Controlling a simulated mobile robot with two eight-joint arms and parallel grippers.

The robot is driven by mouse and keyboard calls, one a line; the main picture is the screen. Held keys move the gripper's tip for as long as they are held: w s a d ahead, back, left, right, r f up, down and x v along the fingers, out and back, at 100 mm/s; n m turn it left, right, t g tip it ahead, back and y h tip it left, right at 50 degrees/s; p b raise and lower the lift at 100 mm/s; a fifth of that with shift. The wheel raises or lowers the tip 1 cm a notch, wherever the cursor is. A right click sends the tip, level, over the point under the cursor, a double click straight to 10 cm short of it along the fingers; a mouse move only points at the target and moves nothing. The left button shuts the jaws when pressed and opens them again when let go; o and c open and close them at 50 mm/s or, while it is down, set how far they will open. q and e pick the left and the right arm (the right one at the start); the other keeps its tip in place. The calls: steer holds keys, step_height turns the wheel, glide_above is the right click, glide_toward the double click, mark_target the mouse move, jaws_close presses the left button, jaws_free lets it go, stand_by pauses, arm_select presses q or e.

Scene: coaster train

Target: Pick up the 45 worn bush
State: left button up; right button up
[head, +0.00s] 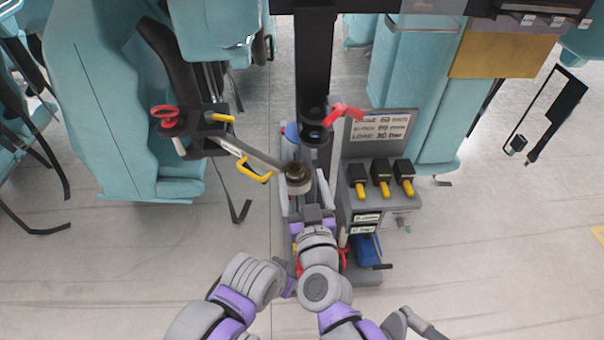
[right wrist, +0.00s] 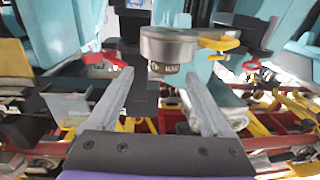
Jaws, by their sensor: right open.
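A short round metal bush (head: 298,188) with a darker brass-coloured part on top is at the middle of the head view, by the tip of a grey arm. In the right wrist view the silver cylinder (right wrist: 170,45) is just beyond the fingertips, with a brownish, hard-to-read marked part under it. My right gripper (head: 307,182) is open, its two pale fingers to either side of the bush's near side. In the right wrist view the gripper (right wrist: 160,76) is empty between its fingers. My left gripper is hidden; only its arm shows.
A black press column (head: 314,60) stands just behind the bush. A panel with several yellow-tipped black handles (head: 382,172) is at right. A swing arm with a yellow handle (head: 254,170) is at left. Red-handled fittings (head: 343,112) are close by. Pale floor is open at far left.

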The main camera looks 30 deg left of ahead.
mark_target(294, 165)
steer(key=x, duration=0.2)
steer(key=shift+w+a, duration=0.2)
steer(key=shift+w, duration=0.1)
steer(key=x, duration=0.5)
steer(key=shift+s+a+f+p, duration=0.15)
steer(key=shift+a+f+p, duration=0.15)
steer(key=shift+p, duration=0.05)
steer(key=shift+s, duration=0.1)
jaws_close()
